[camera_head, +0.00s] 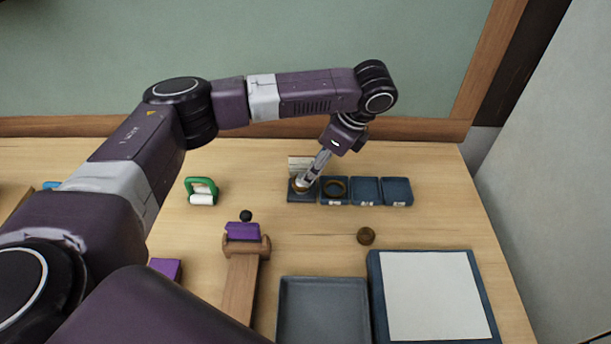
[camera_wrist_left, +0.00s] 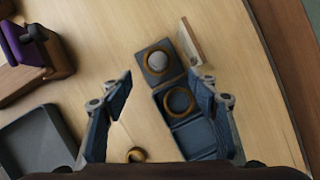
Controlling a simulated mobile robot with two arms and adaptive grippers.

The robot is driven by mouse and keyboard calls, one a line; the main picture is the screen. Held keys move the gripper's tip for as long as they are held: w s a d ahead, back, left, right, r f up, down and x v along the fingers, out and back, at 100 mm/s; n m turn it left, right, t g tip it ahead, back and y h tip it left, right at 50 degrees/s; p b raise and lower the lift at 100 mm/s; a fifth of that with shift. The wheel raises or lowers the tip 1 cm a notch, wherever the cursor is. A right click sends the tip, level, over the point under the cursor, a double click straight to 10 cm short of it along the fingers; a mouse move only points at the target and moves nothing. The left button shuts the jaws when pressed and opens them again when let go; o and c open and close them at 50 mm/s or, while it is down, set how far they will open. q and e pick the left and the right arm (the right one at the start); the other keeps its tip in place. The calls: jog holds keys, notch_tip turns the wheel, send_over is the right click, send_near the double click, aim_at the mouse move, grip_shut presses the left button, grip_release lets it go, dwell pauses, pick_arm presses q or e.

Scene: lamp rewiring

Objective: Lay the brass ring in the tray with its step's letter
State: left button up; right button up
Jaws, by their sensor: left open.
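A brass ring (camera_head: 335,187) lies flat in the second tray from the left (camera_head: 324,202) of a row of small blue trays. The ring also shows in the left wrist view (camera_wrist_left: 180,100). The leftmost tray (camera_head: 293,198) holds a round piece with a brown rim and a pale centre (camera_wrist_left: 157,60). My left gripper (camera_wrist_left: 163,82) is open, its fingers apart with nothing between them, above the left end of the row. The small tray labels are too small to read. My right gripper is not in view.
The third tray (camera_head: 366,189) and fourth tray (camera_head: 397,189) look empty. A small card holder (camera_head: 300,162) stands behind the leftmost tray. A brown round part (camera_head: 366,236) lies on the table in front. A grey tray (camera_head: 322,312) and white pad (camera_head: 435,295) are nearer.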

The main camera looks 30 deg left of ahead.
pick_arm(q)
jog(key=a+f+p, duration=0.1)
jog(key=a+f, duration=0.1)
jog(key=shift+s+f+p, duration=0.3)
jog(key=shift+f+p, duration=0.05)
jog(key=shift+x, duration=1.1)
jog(key=shift+w+f, duration=0.1)
jog(key=shift+f, duration=0.15)
jog(key=shift+d, duration=0.1)
jog(key=c, duration=1.2)
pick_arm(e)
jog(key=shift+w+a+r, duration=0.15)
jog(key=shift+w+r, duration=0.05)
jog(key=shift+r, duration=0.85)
pick_arm(q)
jog(key=shift+r, duration=0.1)
